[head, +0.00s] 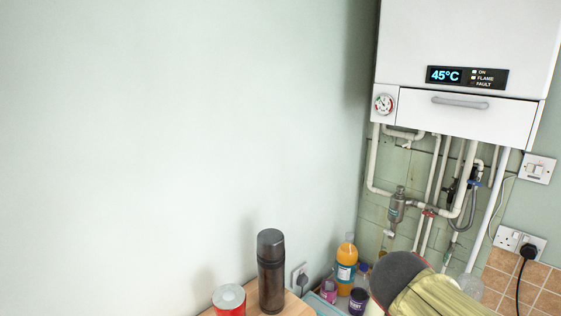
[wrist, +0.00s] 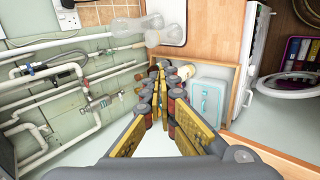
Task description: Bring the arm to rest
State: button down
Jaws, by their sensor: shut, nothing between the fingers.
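My gripper (wrist: 161,74) shows in the wrist view, reaching up from the bottom edge. Its yellow and grey fingers come together at the tips, with nothing seen between them. Behind the fingertips is an open wooden cabinet space, and a pale blue box (wrist: 208,97) stands in it to the right of the fingers. I cannot tell how far the fingertips are from it. The gripper cannot be made out in the head view.
A white boiler (head: 455,65) reading 45°C hangs above white pipes (head: 373,160). A dark flask (head: 271,270), a red can (head: 229,299) and an orange bottle (head: 346,265) stand low in the head view. Pipes (wrist: 40,103) run left of my gripper. The left wall is bare.

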jog(key=s+a+f+m+y+b, duration=0.3)
jog(key=s+f+b, duration=0.4)
jog(key=f, duration=0.4)
jog(key=s+a+f+m+y+b, duration=0.3)
jog(key=s+a+f+m+b, duration=0.2)
jog(key=f+b, duration=0.4)
jog(key=shift+s+a+f, duration=0.9)
jog(key=shift+f, duration=0.45)
